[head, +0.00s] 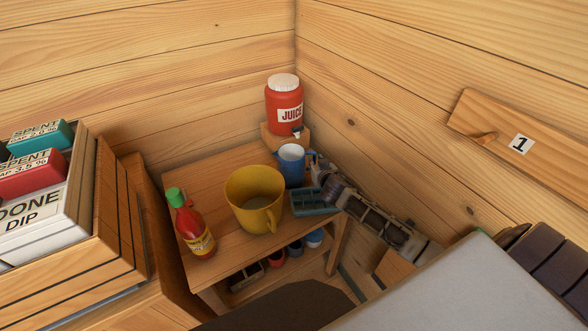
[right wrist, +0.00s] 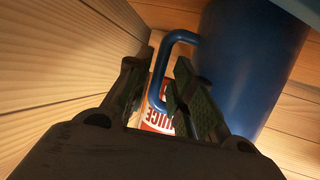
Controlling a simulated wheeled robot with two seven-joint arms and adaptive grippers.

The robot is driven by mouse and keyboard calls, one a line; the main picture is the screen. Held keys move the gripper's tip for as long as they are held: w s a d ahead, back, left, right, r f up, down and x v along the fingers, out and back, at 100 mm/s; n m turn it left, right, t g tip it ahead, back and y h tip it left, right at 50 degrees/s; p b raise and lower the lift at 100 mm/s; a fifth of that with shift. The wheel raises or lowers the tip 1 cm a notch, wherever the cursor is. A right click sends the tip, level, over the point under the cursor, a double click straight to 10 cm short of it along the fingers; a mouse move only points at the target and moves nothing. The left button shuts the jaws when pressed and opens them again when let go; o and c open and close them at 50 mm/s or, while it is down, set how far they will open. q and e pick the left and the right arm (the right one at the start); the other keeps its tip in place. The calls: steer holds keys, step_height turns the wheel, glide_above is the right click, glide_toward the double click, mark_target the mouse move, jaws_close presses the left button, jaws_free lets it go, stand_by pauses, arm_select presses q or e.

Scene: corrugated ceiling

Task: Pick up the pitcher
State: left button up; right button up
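The blue pitcher (head: 291,166) stands upright on the wooden table (head: 205,170), its handle towards my right gripper (head: 322,172). In the right wrist view the pitcher (right wrist: 245,65) fills the upper right. Its handle (right wrist: 157,88) shows between the two dark fingers of the gripper (right wrist: 158,85). The fingers are apart, with a gap on the left side of the handle; the right finger overlaps part of it in the picture. I cannot tell whether it touches. My left gripper is not in view.
A yellow pot-like jug (head: 254,195), a red sauce bottle (head: 190,222), a teal tray (head: 314,202) and a red juice dispenser (head: 284,108) stand close around the pitcher. Wooden walls meet behind the table. A crate of boxes (head: 110,215) is at the left.

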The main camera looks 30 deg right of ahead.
mark_target(315, 161)
steer(key=shift+x, duration=1.65)
jaws_close()
steer(key=shift+r, duration=0.1)
